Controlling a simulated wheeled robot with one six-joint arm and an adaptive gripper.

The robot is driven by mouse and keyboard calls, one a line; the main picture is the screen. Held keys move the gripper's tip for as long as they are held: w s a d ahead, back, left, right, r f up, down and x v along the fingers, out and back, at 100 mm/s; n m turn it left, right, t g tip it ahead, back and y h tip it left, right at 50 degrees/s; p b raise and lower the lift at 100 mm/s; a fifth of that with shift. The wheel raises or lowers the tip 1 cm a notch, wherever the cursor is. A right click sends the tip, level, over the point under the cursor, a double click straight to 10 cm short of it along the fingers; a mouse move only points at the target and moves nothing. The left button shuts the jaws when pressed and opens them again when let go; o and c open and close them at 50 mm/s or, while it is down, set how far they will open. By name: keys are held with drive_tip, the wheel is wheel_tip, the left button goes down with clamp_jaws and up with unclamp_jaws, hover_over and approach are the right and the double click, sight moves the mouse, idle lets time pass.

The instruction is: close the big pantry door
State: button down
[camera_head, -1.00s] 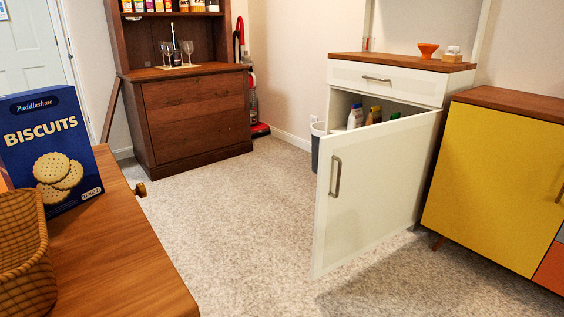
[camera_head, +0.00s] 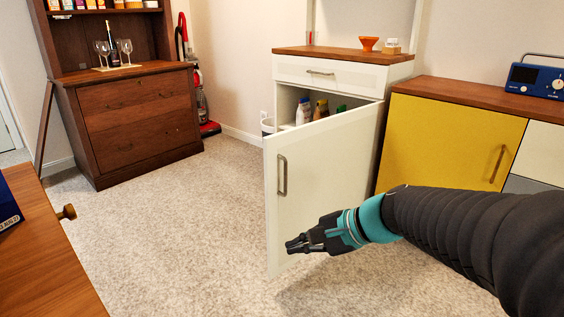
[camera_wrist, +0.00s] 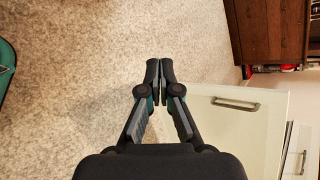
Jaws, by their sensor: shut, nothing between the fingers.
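The big pantry door (camera_head: 322,180) is a white panel on the white hutch (camera_head: 340,75). It stands open, swung out into the room, with a metal bar handle (camera_head: 282,175) near its free edge. My gripper (camera_head: 290,245) is shut and empty, low in front of the door's outer face in the head view. In the wrist view the closed fingertips (camera_wrist: 159,68) are beside the white door (camera_wrist: 225,130), whose handle (camera_wrist: 236,103) lies to their right. I cannot tell whether the gripper touches the door.
Bottles (camera_head: 312,109) stand inside the open cupboard. A wooden table (camera_head: 45,255) is at the left. Carpet (camera_head: 190,225) between them is clear.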

drive_tip(key=w+a+r+m+t+y, duration=0.1)
drive_tip(key=w+a+m+t+y, duration=0.15)
drive_tip(key=w+m, duration=0.7)
drive_tip(key=m+t+p, duration=0.1)
drive_tip(key=m+t, duration=0.6)
approach(271, 162)
drive_tip(key=shift+g+y, duration=0.25)
drive_tip(key=p+x, duration=0.1)
drive_tip(key=x, duration=0.6)
drive_tip(key=shift+w+d, duration=0.15)
drive_tip(key=shift+w, duration=0.1)
